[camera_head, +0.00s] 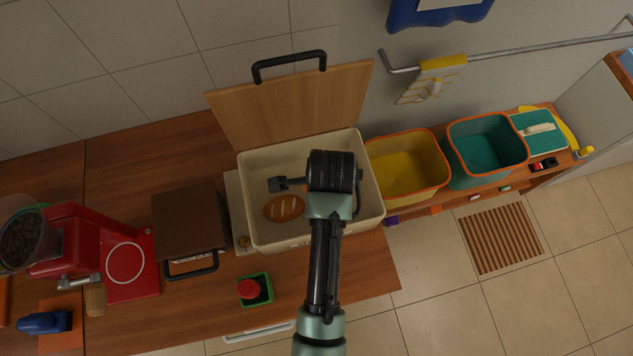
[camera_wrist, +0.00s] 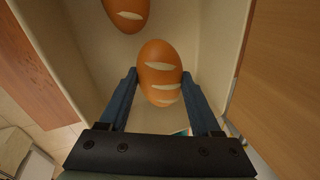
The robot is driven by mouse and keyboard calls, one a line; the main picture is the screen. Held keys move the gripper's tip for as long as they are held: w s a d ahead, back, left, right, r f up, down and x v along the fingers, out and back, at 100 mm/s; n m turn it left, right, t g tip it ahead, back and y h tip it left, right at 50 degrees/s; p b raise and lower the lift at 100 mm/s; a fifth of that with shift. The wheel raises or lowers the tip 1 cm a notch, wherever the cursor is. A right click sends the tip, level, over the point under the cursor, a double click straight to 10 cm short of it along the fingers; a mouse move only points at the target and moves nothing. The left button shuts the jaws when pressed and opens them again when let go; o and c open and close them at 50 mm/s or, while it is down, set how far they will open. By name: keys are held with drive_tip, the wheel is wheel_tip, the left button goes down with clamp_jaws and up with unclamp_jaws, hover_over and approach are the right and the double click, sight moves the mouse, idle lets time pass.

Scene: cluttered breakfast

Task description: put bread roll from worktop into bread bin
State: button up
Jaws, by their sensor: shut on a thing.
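The bread bin (camera_head: 372,190) is a cream open box on the worktop (camera_head: 340,275), with its wooden lid (camera_head: 285,105) raised at the back. My gripper (camera_wrist: 160,78) is shut on a brown scored bread roll (camera_wrist: 160,62), held between its two blue fingers over the inside of the bin. A second scored roll (camera_wrist: 127,10) lies on the bin floor and also shows in the head view (camera_head: 283,207). In the head view my wrist hides the fingers and the held roll; its height above the floor is hard to tell.
Left of the bin stand a brown box with a black handle (camera_head: 188,220) and a red grinder (camera_head: 100,250). A red button in a green box (camera_head: 252,290) sits in front. Yellow (camera_head: 405,175) and teal (camera_head: 485,150) bins stand to the right. The raised lid bounds the back.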

drive_tip(key=shift+f, duration=2.5)
drive_tip(key=shift+f, duration=0.1)
drive_tip(key=o, duration=1.4)
drive_tip(key=shift+v, duration=6.1)
